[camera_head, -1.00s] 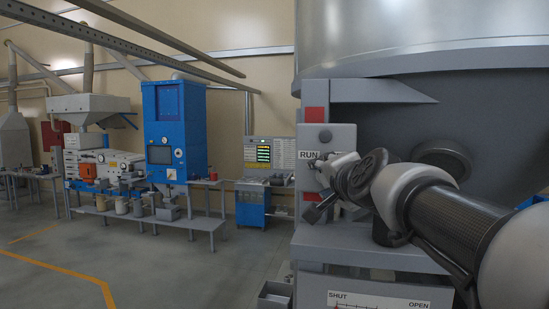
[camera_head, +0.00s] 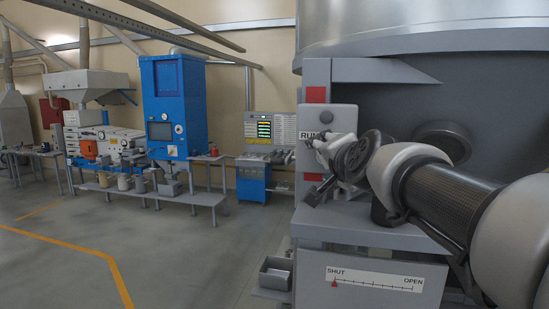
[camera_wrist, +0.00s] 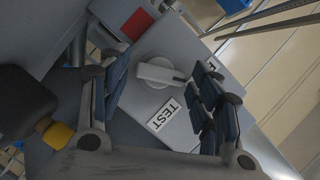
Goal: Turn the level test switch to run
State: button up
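The level test switch is a pale round knob (camera_wrist: 157,72) with a bar handle, on a light grey plate on the silo's frame. A TEST label (camera_wrist: 163,114) lies below the knob in the wrist view. The handle's dark-marked end points right in that view, to the side of the TEST label. My gripper (camera_wrist: 158,86) is open, one finger on each side of the knob, with gaps visible. In the head view my gripper (camera_head: 322,151) is in front of the plate (camera_head: 338,115) and hides the knob. The RUN label (camera_head: 309,137) shows at the plate's left.
A red patch (camera_wrist: 137,24) is near the plate. A dark part with a yellow collar (camera_wrist: 57,135) is at the wrist view's left. Below the switch are a SHUT/OPEN scale (camera_head: 375,281) and a small grey bin (camera_head: 275,274). Open floor (camera_head: 190,260) is at left.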

jog(key=shift+o, duration=0.4)
jog(key=s+r, duration=0.2)
jog(key=s, duration=1)
jog(key=shift+d+r, duration=0.2)
jog(key=shift+w+f, duration=0.1)
jog(key=s+f+n+g+b, duration=0.3)
jog(key=s+f+b, duration=0.5)
jog(key=f, duration=1.1)
jog(key=s+f+n+g+b, duration=0.4)
jog(key=s+f+b, duration=0.4)
jog(key=f, duration=1.2)
jog(key=s+f+n+g+b, duration=0.4)
jog(key=s+f+b, duration=0.4)
jog(key=f, duration=1.1)
jog(key=shift+s+a+f+n+h+b, duration=0.2)
jog(key=shift+a+f+n+h+b, duration=0.15)
jog(key=shift+b, duration=0.8)
jog(key=shift+c, duration=0.5)
